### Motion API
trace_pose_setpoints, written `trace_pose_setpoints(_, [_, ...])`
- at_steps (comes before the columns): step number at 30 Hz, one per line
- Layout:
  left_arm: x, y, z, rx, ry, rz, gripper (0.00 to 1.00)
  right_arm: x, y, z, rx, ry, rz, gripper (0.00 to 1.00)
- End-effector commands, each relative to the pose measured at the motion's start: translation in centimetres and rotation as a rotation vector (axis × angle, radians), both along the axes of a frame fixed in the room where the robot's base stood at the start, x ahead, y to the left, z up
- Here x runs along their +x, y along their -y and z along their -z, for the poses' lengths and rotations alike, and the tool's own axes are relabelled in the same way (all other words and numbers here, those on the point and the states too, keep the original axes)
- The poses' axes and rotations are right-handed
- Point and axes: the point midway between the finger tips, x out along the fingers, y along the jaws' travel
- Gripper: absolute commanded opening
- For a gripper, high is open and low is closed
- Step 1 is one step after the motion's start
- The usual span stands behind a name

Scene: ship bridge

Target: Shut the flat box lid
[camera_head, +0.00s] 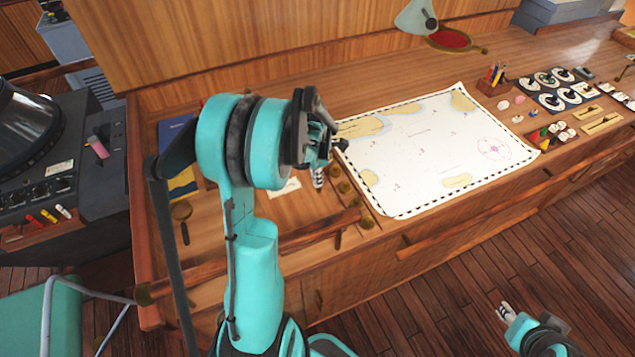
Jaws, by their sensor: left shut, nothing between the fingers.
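I cannot make out the flat box or its lid for certain; my teal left arm covers much of the left part of the wooden desk (400,232). My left gripper (335,146) is shut and empty, above the desk by the left edge of a chart (430,145). My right gripper (504,312) is low at the bottom right, over the floor and apart from the desk. Its fingers are too small to tell open from shut.
A blue and yellow flat item (178,130) lies at the desk's left end, partly behind my arm. A pen holder (494,80) and several small dials (552,100) stand at the right. A console (60,170) is at the left. A wooden rail (480,218) runs along the desk front.

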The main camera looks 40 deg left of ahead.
Motion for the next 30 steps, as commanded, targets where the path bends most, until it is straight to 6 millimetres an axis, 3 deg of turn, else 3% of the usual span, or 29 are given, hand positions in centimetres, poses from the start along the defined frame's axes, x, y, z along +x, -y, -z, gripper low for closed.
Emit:
trace_pose_setpoints(4, [0.0, 0.0, 0.9, 0.0, 0.0, 0.0, 0.0, 0.0, 0.0, 0.1, 0.0, 0.0, 0.0, 0.37])
trace_pose_setpoints(15, [0.1, 0.0, 1.1, 0.0, 0.0, 0.0, 0.0, 0.0, 0.0, 0.2, 0.0, 0.0, 0.0, 0.37])
trace_pose_setpoints(24, [0.4, 0.3, 3.6, 0.0, 0.0, 0.001, 0.0, 0.0, 0.0, 2.6, 0.0, 0.0, 0.0, 0.37])
trace_pose_setpoints(30, [0.3, 0.4, 3.6, -0.004, -0.003, 0.001, 0.0, 0.0, 0.0, 2.4, 0.0, 0.0, 0.0, 0.37])
